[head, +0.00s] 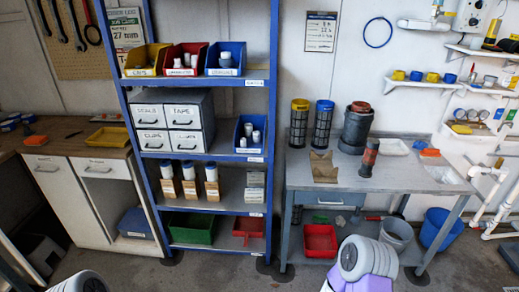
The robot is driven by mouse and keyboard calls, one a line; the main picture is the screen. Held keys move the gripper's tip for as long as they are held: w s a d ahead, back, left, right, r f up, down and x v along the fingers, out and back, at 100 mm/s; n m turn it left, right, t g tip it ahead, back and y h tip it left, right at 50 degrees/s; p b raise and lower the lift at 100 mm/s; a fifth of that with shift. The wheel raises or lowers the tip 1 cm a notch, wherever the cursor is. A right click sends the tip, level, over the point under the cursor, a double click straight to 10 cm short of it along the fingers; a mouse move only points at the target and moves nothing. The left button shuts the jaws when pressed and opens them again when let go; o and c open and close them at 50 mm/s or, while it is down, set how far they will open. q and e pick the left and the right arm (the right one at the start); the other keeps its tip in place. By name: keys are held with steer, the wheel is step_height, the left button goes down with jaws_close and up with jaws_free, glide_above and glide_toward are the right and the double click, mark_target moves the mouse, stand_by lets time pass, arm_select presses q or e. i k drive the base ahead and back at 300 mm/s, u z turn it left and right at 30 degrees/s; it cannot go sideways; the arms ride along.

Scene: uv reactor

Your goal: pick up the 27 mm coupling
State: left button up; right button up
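I cannot tell which piece is the 27 mm coupling. Small white cylindrical pieces stand in a red bin (181,71) and a blue bin (225,71) on the top shelf of the blue rack. More white pieces stand in another blue bin (249,149) on the shelf below, right of the grey drawers. The bin labels are too small to read surely. Parts of my arms show at the bottom edge, but no fingertips of either gripper are visible.
The blue rack (273,110) also holds a yellow bin (140,73), grey drawers (172,138) and white-topped bottles (189,171). A metal workbench (420,180) with dark cylinders stands right. A wooden counter (60,140) is left. Grey floor is free in front.

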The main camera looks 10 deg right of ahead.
mark_target(257, 137)
steer(key=u, duration=0.7)
steer(key=i, duration=1.5)
steer(key=z, duration=0.4)
